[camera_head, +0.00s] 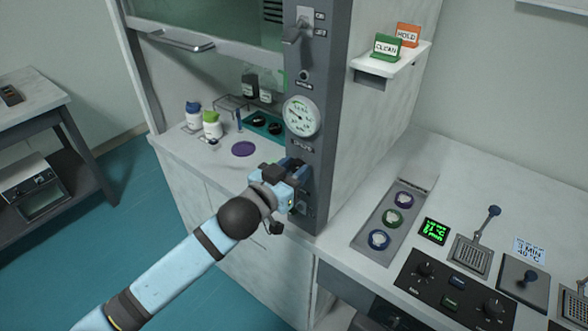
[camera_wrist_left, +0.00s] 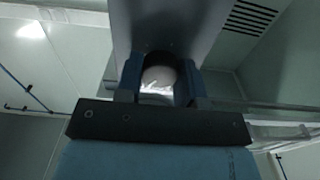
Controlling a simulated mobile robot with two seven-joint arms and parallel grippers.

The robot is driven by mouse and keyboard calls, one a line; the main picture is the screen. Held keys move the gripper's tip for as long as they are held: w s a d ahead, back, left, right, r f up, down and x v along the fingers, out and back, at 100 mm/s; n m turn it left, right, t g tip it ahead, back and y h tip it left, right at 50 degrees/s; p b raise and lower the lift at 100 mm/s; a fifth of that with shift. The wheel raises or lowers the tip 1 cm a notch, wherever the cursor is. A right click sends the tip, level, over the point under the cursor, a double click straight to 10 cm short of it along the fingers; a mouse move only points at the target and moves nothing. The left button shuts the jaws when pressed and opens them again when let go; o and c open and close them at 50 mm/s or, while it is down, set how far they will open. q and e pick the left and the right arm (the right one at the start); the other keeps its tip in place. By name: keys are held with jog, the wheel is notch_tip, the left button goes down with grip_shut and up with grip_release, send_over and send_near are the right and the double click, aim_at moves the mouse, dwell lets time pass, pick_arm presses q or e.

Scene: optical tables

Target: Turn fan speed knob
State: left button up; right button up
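My left gripper (camera_head: 299,169) is at the grey control post (camera_head: 308,146) of the hood, just below the round pressure gauge (camera_head: 301,117). In the left wrist view, the two blue fingers of my left gripper (camera_wrist_left: 160,82) stand on either side of a round grey knob (camera_wrist_left: 158,76) with a bright, shiny patch. The knob fills the gap between the fingers, which look closed on it. In the head view the gripper hides the knob, and its markings cannot be read. My right gripper is in neither view.
A small shelf (camera_head: 394,62) with green and orange signs juts out to the right of the post. Bottles (camera_head: 212,126) and a purple disc (camera_head: 243,149) stand on the hood's worktop. The right bench holds a rack (camera_head: 372,241) and a black control panel (camera_head: 433,292).

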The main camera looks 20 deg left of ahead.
pick_arm(q)
jog(key=shift+r+m+p, duration=0.1)
jog(key=shift+m+p, duration=0.2)
jog(key=shift+c, duration=0.3)
jog(key=shift+m+p, duration=0.75)
jog(key=shift+m, duration=0.25)
jog(key=m+p, duration=0.2)
jog(key=m, duration=0.2)
jog(key=shift+m+p, duration=0.3)
jog(key=m+p, duration=0.1)
jog(key=m, duration=0.3)
jog(key=shift+p, duration=0.4)
jog(key=shift+m+p, duration=0.35)
jog(key=shift+m, duration=0.55)
jog(key=o, duration=0.9)
